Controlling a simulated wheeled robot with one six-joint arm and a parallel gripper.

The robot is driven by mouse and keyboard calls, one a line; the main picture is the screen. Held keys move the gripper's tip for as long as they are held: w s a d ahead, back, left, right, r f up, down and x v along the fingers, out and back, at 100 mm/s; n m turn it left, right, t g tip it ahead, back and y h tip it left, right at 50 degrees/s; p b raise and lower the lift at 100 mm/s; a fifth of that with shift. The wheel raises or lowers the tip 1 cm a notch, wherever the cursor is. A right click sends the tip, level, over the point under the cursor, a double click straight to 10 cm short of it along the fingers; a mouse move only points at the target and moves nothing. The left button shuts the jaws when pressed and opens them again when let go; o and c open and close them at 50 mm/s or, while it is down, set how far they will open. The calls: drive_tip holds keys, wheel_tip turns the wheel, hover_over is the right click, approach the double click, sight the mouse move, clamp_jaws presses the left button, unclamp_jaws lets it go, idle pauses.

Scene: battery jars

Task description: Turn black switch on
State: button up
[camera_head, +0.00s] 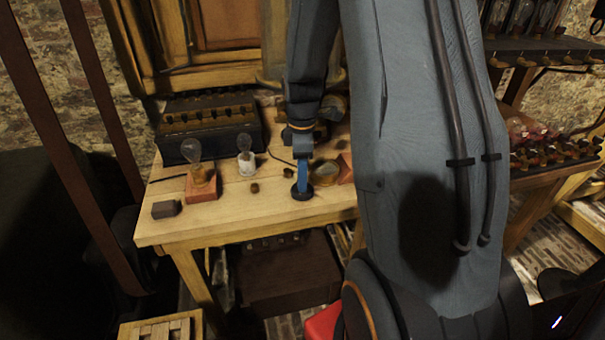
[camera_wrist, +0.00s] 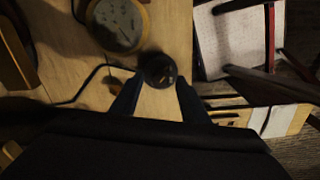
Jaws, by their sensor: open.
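The black switch (camera_wrist: 158,68) is a small round dark knob on the wooden table, near its front edge. In the head view its dark round base (camera_head: 301,196) shows just under my fingertips. My gripper (camera_wrist: 157,92) is open, with its two blue fingers spread on either side of the near part of the switch. In the head view my gripper (camera_head: 303,187) points down over the switch. Whether the fingers touch the switch I cannot tell. The switch's on or off position is too dark and small to read.
A round brass gauge (camera_head: 325,173) sits beside the switch and also shows in the wrist view (camera_wrist: 117,24). A bulb on a red base (camera_head: 202,186), a small white-based bulb (camera_head: 246,164) and a dark block (camera_head: 166,209) stand to the left. A dark box (camera_head: 211,128) stands behind.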

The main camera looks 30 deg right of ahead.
clamp_jaws()
drive_tip(key=shift+m, duration=0.3)
drive_tip(key=m+p, duration=0.2)
drive_tip(key=m, duration=0.2)
drive_tip(key=m+p, duration=0.1)
drive_tip(key=m, duration=0.3)
drive_tip(key=shift+m, duration=0.4)
drive_tip(key=m+p, duration=0.1)
drive_tip(key=m, duration=0.3)
drive_tip(key=shift+m, duration=0.3)
drive_tip(key=shift+m+p, duration=0.4)
drive_tip(key=shift+m, duration=1.5)
